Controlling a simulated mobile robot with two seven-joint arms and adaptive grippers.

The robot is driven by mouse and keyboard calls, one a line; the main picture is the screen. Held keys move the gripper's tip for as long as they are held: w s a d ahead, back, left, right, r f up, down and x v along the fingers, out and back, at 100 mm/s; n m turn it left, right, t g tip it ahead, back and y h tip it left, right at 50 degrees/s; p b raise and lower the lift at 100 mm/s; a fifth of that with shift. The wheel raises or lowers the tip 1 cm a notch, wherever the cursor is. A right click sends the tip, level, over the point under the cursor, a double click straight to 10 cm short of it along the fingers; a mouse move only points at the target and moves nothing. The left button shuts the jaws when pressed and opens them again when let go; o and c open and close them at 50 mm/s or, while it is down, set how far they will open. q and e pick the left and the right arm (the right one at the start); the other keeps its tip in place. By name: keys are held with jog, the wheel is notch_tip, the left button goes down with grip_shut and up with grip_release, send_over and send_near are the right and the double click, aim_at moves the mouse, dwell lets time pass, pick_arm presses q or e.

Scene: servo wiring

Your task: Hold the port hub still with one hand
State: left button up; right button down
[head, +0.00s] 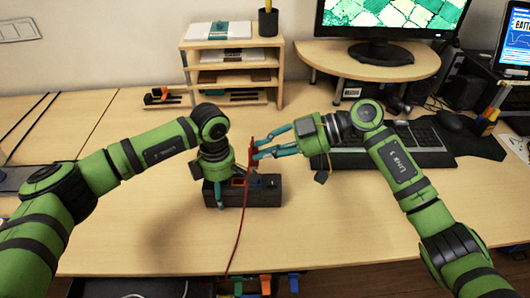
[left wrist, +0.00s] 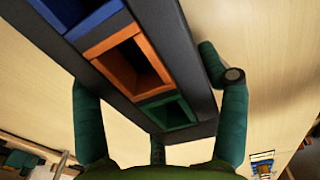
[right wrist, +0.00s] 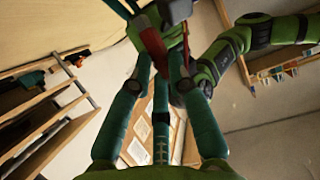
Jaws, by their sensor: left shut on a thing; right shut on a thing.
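The port hub (head: 264,195) is a dark grey block on the desk. In the left wrist view the hub (left wrist: 195,85) shows blue, orange and green square ports in a row. My left gripper (head: 217,193) has its fingers on both sides of the hub, near its left end in the head view. A red connector (head: 251,154) with a red cable (head: 239,230) is in my right gripper (head: 256,148), above and behind the hub. The connector (right wrist: 152,48) also shows between the fingertips in the right wrist view. I cannot see what lies inside the ports.
A wooden shelf (head: 231,58) stands at the back. A monitor on a wooden riser (head: 330,58) is at the back right. A keyboard (head: 390,148) lies right of the hub, partly behind my right arm. The desk left of the hub is mostly clear.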

pick_arm(q)
jog(key=shift+s+f, duration=0.1)
jog(key=shift+f, duration=0.05)
jog(key=o, duration=1.3)
jog(key=shift+r, duration=0.2)
jog(key=shift+r, duration=0.35)
notch_tip(320, 180, up, 11)
jog(key=shift+r, duration=0.1)
